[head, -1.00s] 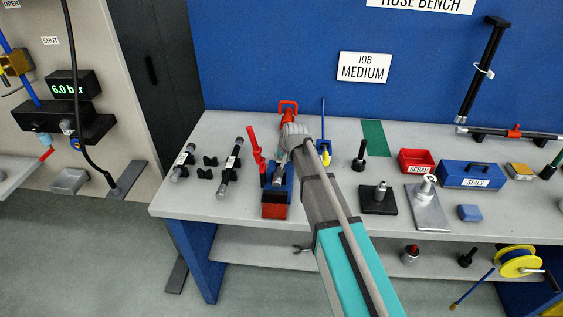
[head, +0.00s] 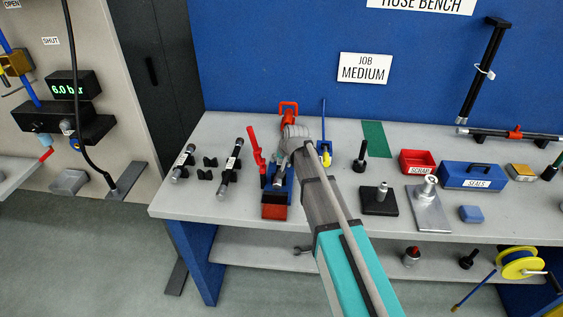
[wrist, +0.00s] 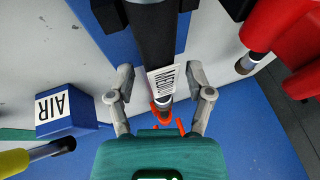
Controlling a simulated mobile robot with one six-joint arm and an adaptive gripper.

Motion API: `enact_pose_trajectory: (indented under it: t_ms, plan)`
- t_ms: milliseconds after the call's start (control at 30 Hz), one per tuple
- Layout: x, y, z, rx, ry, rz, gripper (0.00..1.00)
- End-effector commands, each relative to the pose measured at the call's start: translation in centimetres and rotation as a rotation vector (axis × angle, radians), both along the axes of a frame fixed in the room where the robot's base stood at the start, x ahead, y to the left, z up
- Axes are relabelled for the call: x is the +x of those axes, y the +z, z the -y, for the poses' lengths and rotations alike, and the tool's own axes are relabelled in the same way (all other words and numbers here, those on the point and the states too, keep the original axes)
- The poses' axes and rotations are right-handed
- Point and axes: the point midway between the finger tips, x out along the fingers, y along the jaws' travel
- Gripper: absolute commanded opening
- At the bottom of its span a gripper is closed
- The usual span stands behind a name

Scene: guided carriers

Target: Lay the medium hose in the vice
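The medium hose (wrist: 152,40) is a short black hose with a white MEDIUM label and a silver end fitting. In the wrist view it lies lengthwise between the black jaws (wrist: 236,8) of the blue vice (wrist: 108,40). My gripper (wrist: 160,80) is open, with one finger on each side of the label and a visible gap to the hose. In the head view my gripper (head: 291,148) is over the vice (head: 290,185) and hides much of it. Only the hose's near end (head: 278,178) shows there. The vice's red lever (head: 256,147) stands up on the left.
Two labelled hoses (head: 180,163) (head: 229,172) lie in black rests on the left. A blue AIR block (wrist: 63,115) is beside the vice. A red scrap tray (head: 417,157), a blue seals box (head: 470,170) and upright fittings stand to the right. A sign reads JOB MEDIUM (head: 364,67).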

Motion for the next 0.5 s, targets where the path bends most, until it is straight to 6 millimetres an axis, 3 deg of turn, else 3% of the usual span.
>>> enact_pose_trajectory:
  t_ms: [500]
  plan:
    - [0.01, 0.75, 0.04, 0.000, 0.000, 0.000, 0.68]
